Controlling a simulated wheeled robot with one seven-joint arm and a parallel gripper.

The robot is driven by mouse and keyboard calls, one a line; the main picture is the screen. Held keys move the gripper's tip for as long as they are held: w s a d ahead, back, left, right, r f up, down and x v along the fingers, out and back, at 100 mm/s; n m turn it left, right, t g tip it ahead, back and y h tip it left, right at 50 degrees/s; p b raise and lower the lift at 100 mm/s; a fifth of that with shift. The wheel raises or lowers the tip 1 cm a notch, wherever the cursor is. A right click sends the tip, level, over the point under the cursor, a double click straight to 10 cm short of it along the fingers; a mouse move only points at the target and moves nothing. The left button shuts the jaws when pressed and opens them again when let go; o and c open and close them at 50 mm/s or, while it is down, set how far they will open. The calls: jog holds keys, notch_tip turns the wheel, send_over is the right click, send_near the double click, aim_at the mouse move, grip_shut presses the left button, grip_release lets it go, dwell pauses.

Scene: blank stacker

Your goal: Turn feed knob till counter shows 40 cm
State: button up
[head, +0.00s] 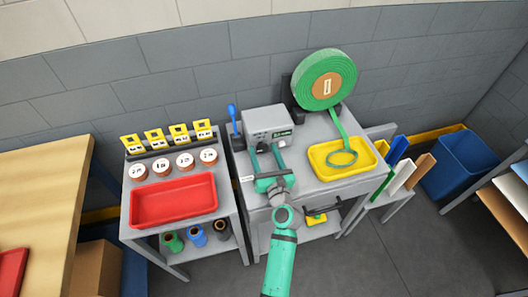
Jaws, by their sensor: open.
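The grey feed machine (268,122) stands at the back of the grey table, with a small dark green display (281,134) on its front. The display's figures are too small to read. My gripper (265,150) is open right in front of the machine, its two green fingers pointing at the lower front face. I cannot make out the feed knob clearly; it is small or hidden at the fingers. I cannot tell whether the fingers touch it. A large green strap reel (318,80) stands right of the machine, and its strap runs down into a yellow tray (318,165).
A blue-handled tool (232,112) stands upright just left of the machine. A left table holds a red tray (150,208), several round pieces and yellow tags. Colored boards and a blue bin (462,165) stand at right.

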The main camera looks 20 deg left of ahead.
jog(key=v, duration=1)
jog(key=shift+s+d, duration=0.2)
